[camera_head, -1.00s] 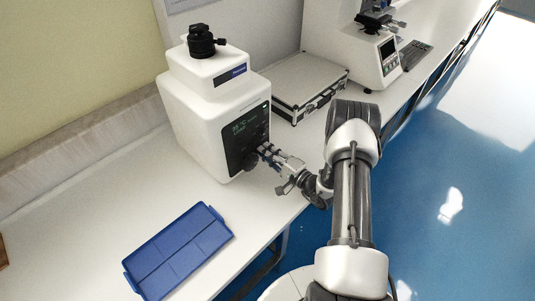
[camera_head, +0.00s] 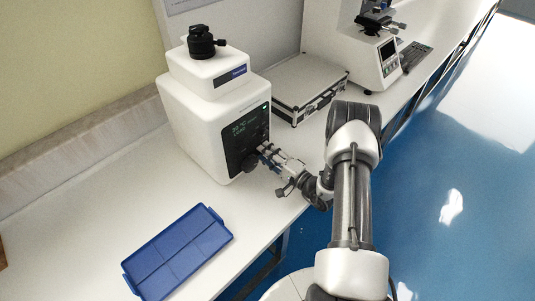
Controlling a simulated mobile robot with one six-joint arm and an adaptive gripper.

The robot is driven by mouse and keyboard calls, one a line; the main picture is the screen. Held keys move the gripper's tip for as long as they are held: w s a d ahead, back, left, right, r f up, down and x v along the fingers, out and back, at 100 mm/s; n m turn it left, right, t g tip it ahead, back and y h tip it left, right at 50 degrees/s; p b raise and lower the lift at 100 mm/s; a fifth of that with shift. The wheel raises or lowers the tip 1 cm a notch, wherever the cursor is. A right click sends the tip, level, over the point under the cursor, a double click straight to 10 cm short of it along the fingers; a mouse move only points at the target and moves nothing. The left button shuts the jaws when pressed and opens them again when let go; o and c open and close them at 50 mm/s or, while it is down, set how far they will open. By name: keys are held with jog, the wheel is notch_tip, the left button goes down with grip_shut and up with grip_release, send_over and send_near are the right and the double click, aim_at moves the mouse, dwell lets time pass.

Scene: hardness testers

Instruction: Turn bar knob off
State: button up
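A white tester (camera_head: 208,117) stands on the bench with a dark front panel (camera_head: 243,136) facing right. The panel carries lit text and a small green light near its top. A dark round knob (camera_head: 249,163) shows low on the panel, partly covered by my gripper. My gripper (camera_head: 266,152) is at the panel's lower right, with its fingertips at or very close to the knob area. The fingers are small and overlap the panel, so I cannot tell whether they are closed on the knob.
A blue divided tray (camera_head: 181,252) lies on the bench in front of the tester. A silver-edged case (camera_head: 305,85) sits behind my gripper. Another tester with a screen (camera_head: 388,57) and a keyboard (camera_head: 414,55) stand farther back.

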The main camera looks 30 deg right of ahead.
jog(key=v, duration=1.2)
jog(key=shift+r, duration=0.1)
